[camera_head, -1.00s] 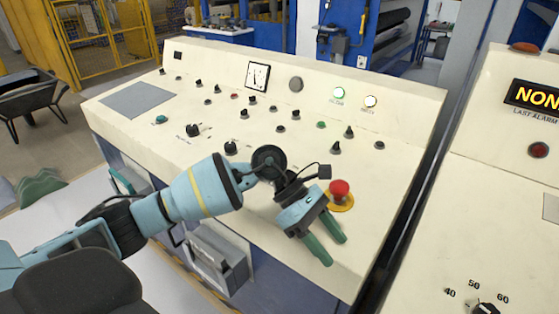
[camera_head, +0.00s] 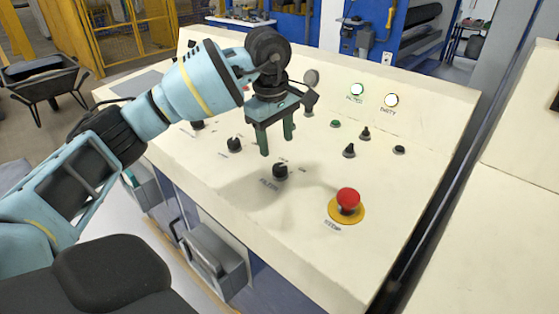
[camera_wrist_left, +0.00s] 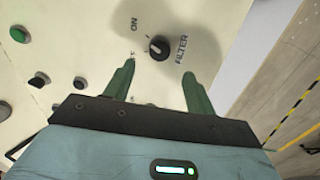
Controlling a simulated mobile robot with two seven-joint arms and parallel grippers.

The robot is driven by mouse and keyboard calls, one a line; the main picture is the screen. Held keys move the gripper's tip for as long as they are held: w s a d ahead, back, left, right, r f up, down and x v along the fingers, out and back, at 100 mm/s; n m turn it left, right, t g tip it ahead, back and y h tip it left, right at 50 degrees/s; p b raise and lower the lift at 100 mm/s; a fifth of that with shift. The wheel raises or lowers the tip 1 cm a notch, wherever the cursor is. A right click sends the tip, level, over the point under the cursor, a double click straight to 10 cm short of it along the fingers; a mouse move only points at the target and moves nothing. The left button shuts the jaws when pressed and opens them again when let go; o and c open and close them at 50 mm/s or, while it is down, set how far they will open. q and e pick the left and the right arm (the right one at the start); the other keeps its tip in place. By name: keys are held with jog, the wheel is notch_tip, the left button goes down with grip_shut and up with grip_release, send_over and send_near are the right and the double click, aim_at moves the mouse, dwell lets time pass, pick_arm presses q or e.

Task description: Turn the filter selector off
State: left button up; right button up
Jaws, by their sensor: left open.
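The filter selector (camera_head: 280,171) is a small black rotary knob on the cream console's sloping top, left of the red stop button. In the left wrist view the knob (camera_wrist_left: 158,47) has the word FILTER on one side and ON on another. Its exact pointing direction is hard to tell. My left gripper (camera_head: 276,144) has green fingers pointing down, open and empty, above and slightly behind the knob. In the wrist view the knob shows between and beyond the fingertips (camera_wrist_left: 160,68), apart from both. My right gripper is not in view.
A red mushroom stop button (camera_head: 348,200) on a yellow disc stands right of the selector. Another black knob (camera_head: 234,144) is to its left. Bare panel lies between.

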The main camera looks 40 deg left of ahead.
aim_at(279, 166)
pick_arm(q)
jog(key=f, duration=0.7)
jog(key=shift+w, duration=0.4)
jog(key=shift+d, duration=0.1)
